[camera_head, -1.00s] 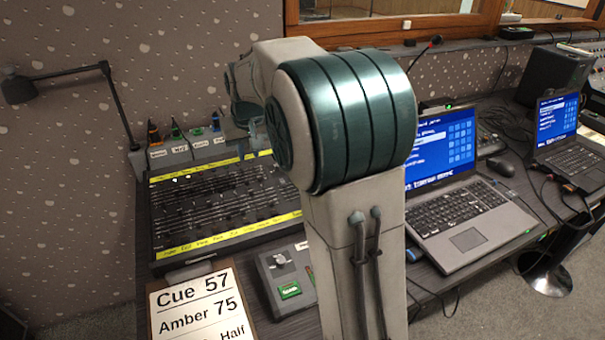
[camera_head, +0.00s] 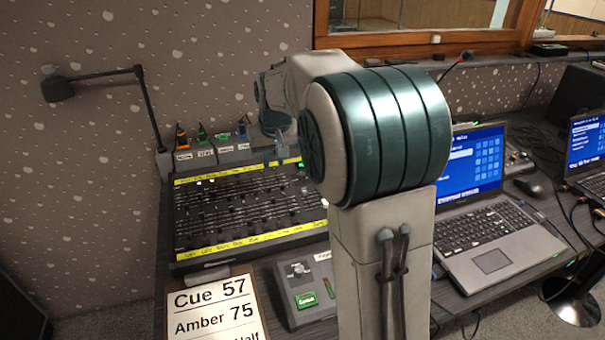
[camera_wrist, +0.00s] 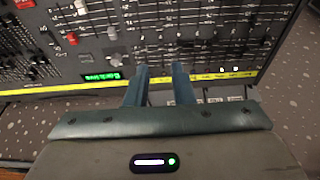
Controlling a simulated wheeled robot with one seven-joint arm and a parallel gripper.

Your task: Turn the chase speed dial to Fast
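The lighting desk (camera_head: 178,215) is a dark fader panel with yellow label strips, left of my arm in the head view. In the wrist view its panel (camera_wrist: 165,60) fills the upper part, with a pale round knob (camera_wrist: 117,60) above a green display (camera_wrist: 102,77) and another grey knob (camera_wrist: 112,34) higher up. A small grey box (camera_head: 290,310) in front of the desk carries a pale knob (camera_head: 298,269) and a green display. Lettering is too small to tell which knob is chase speed.
A laptop (camera_head: 490,235) is to the right of my arm. A lamp (camera_head: 100,75) and small labelled bins (camera_head: 205,157) are behind the desk.

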